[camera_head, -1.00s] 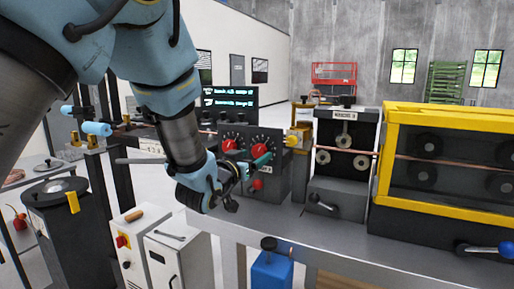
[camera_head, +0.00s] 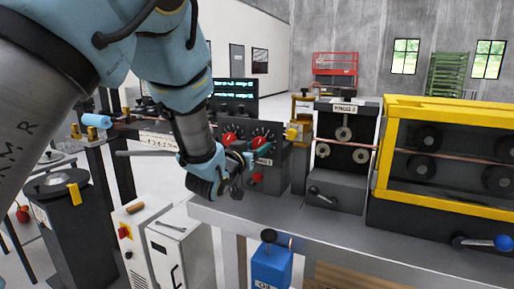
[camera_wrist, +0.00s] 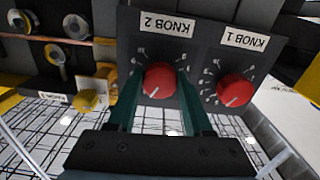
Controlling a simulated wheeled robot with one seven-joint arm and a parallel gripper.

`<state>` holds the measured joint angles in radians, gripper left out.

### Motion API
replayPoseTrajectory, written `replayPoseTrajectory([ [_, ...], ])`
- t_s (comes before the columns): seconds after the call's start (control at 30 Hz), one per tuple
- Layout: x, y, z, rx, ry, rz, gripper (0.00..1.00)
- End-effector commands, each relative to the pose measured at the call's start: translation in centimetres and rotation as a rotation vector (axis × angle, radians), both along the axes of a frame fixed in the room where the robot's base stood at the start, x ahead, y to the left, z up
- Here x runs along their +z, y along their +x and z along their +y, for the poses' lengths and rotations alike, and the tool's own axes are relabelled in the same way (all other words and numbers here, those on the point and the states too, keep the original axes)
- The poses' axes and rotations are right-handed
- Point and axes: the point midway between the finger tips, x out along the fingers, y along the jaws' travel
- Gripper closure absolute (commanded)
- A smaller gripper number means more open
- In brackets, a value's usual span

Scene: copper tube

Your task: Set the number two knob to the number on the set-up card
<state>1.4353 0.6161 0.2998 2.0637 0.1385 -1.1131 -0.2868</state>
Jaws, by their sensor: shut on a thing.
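The number two knob (camera_wrist: 160,80) is red, with a white pointer line and a ring of numbers around it on a dark panel under the label KNOB 2. The wrist view shows it upside down. My gripper (camera_wrist: 160,95) is shut on this knob, one teal finger on each side. The fingers hide part of the number ring. The red KNOB 1 (camera_wrist: 234,90) is beside it, untouched. In the head view the panel (camera_head: 270,177) stands on the bench with my gripper (camera_head: 261,150) at its front. I cannot make out a readable set-up card.
A grey roller unit (camera_head: 338,183) and a yellow-framed roller box (camera_head: 436,206) stand right of the panel. A lit screen (camera_head: 235,87) is behind it; its text is too small to read. A white cabinet (camera_head: 180,250) stands left.

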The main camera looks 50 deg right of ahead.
Motion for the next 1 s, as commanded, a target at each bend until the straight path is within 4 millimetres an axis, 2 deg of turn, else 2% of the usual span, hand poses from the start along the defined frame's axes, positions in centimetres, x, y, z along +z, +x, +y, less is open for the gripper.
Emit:
replayPoseTrajectory([
  [0.03,0.01,-0.01,0.0,0.0,0.0,0.0,0.74],
  [0.27,0.01,-0.01,0.01,0.0,0.0,0.0,1.0],
  [0.67,-0.26,0.04,0.02,0.001,-0.016,0.057,1.0],
  [1.0,-0.52,0.09,0.06,0.002,-0.083,0.298,1.0],
])
